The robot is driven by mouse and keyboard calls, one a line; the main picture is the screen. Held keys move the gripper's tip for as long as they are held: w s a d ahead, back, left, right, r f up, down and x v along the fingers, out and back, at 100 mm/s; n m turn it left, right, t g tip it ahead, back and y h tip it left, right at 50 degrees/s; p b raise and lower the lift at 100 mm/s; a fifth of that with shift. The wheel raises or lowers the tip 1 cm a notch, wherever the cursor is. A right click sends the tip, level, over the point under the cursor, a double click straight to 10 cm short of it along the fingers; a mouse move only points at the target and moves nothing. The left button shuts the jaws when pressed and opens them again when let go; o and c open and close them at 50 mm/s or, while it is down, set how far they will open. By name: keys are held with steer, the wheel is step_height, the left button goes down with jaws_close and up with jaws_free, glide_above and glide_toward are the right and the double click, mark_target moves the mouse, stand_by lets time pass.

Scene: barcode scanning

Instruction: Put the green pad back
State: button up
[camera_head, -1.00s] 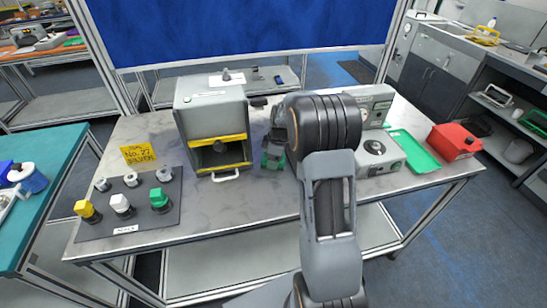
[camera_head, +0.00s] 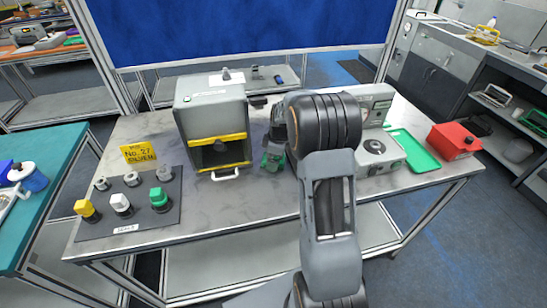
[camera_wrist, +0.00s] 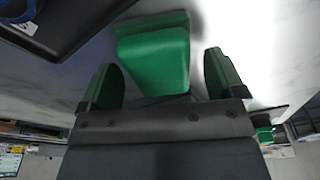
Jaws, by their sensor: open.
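A green block (camera_wrist: 153,58), which looks like the green pad, shows in the wrist view with a flat flange at its far end. It rests on or just over the pale tabletop. My gripper (camera_wrist: 160,72) is open, with one green-lined finger on each side of the block. Gaps show between the fingers and the block. In the head view my gripper (camera_head: 273,155) is low over the table, right of the grey box with the yellow-edged opening (camera_head: 212,115). My arm hides part of that spot, and I cannot tell the block from the green fingers there.
A dark mat (camera_head: 125,228) at the left carries several knobbed pieces, one green (camera_head: 159,200). A yellow sign (camera_head: 138,154) stands behind it. Right of my arm are a grey machine (camera_head: 378,155), a green tray (camera_head: 412,152) and a red box (camera_head: 452,140). A dark edge (camera_wrist: 65,30) lies near my gripper.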

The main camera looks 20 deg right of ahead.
step_height(320, 180, up, 12)
steer(key=s+d, duration=0.1)
steer(key=shift+d+f+b, duration=0.15)
steer(key=shift+d+b, duration=0.1)
steer(key=shift+b, duration=0.1)
stand_by(0.4)
steer(key=s+f+m, duration=0.1)
steer(key=m, duration=0.1)
steer(key=s+m, duration=0.1)
steer(key=m, duration=0.1)
steer(key=f+m, duration=0.1)
steer(key=m, duration=0.1)
steer(key=shift+s+a+f, duration=0.25)
steer(key=shift+s+f, duration=0.1)
steer(key=shift+s, duration=0.05)
steer(key=s+a+r+m+t, duration=0.1)
steer(key=s+a+m, duration=0.1)
steer(key=s+a, duration=0.3)
steer(key=s+a+r+m+t+h, duration=0.1)
steer(key=s+a, duration=0.5)
steer(key=s, duration=0.7)
steer(key=shift+a+r+m+t, duration=0.35)
steer(key=shift+r+m, duration=0.3)
steer(key=shift+m, duration=0.45)
steer(key=shift+s, duration=0.1)
